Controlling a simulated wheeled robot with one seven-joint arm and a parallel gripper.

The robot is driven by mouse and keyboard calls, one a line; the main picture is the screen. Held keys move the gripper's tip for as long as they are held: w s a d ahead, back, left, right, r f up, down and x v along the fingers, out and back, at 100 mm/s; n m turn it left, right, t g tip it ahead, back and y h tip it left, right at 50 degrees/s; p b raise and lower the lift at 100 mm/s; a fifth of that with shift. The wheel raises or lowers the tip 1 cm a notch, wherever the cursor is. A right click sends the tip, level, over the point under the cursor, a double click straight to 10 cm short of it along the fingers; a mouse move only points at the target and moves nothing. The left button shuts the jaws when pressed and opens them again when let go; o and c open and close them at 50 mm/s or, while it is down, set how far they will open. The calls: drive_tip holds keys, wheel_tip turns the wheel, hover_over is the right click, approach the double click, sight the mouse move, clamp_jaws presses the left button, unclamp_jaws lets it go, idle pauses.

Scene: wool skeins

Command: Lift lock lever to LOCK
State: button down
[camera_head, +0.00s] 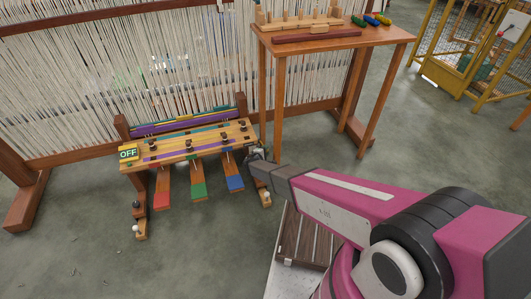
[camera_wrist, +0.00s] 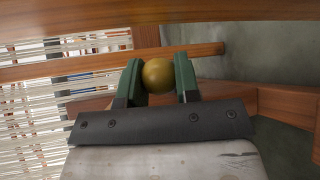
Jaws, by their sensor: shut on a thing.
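A round brass-coloured knob (camera_wrist: 158,76) sits between the green fingers of my gripper (camera_wrist: 158,70) in the wrist view. It looks like the end of the lock lever; the rest of the lever is hidden. My gripper is shut on this knob. In the head view, my gripper (camera_head: 256,161) is at the right end of the wooden pedal bench (camera_head: 185,146), and the knob cannot be made out there. No LOCK mark is readable.
Red (camera_head: 162,197), green (camera_head: 198,190) and blue (camera_head: 234,182) pedals hang below the bench front. A loom with white warp threads (camera_head: 130,70) stands behind. A wooden side table (camera_head: 340,43) is behind right. Grey floor is open at front left.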

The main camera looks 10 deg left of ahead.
drive_tip(key=shift+w+a+r, duration=0.15)
drive_tip(key=shift+w+r, duration=0.05)
drive_tip(key=shift+r, duration=0.5)
drive_tip(key=c, duration=0.8)
unclamp_jaws()
drive_tip(key=v, duration=1)
drive_tip(key=shift+s+a, duration=0.1)
drive_tip(key=shift+s, duration=0.3)
